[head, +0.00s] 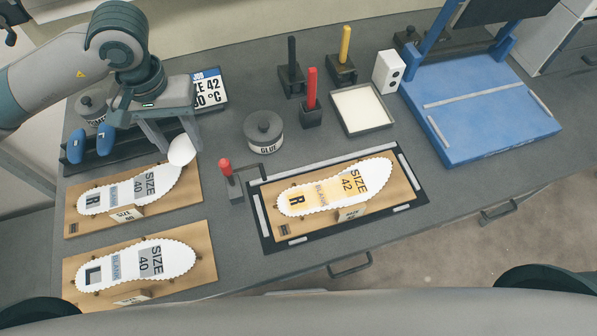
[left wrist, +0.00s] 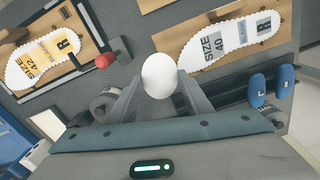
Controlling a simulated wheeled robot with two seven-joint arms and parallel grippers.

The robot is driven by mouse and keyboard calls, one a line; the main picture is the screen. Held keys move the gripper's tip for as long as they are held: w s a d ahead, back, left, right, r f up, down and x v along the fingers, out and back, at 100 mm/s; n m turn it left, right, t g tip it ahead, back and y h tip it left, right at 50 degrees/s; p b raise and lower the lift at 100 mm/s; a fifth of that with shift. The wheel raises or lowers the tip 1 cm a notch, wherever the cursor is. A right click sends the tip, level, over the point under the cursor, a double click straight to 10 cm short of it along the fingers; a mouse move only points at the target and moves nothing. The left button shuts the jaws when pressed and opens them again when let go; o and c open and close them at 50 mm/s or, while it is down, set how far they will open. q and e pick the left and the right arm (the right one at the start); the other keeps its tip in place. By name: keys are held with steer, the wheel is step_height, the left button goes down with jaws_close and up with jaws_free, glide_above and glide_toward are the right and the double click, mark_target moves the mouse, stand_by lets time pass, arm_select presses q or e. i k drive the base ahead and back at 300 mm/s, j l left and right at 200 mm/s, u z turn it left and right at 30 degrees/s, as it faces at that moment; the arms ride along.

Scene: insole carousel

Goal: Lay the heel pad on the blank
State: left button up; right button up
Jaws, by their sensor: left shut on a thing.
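My left gripper (head: 180,146) is shut on the heel pad, a white oval (head: 181,152). In the left wrist view the heel pad (left wrist: 160,75) sits between the two fingertips. In the head view it overlaps the right end of the upper left blank; its height above is hard to tell. The size 42 blank (head: 327,189), marked R with a yellow middle, lies on a wooden board inside a black frame at centre right. Two size 40 blanks lie on boards at left, the upper (head: 104,196) and the lower (head: 122,262). My right gripper is not in view.
A red-knobbed clamp (head: 226,168) stands left of the black frame (head: 268,240). A glue pot (head: 263,134), red, black and yellow-handled tools, a pale tray (head: 360,110) and a blue press (head: 480,110) stand behind. Blue shoe-shaped pieces (head: 76,146) are at left.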

mark_target(300, 200)
steer(key=z, duration=1.9)
steer(key=k+j, duration=0.2)
steer(key=k, duration=0.2)
steer(key=k+j, duration=0.2)
steer(key=k, duration=0.2)
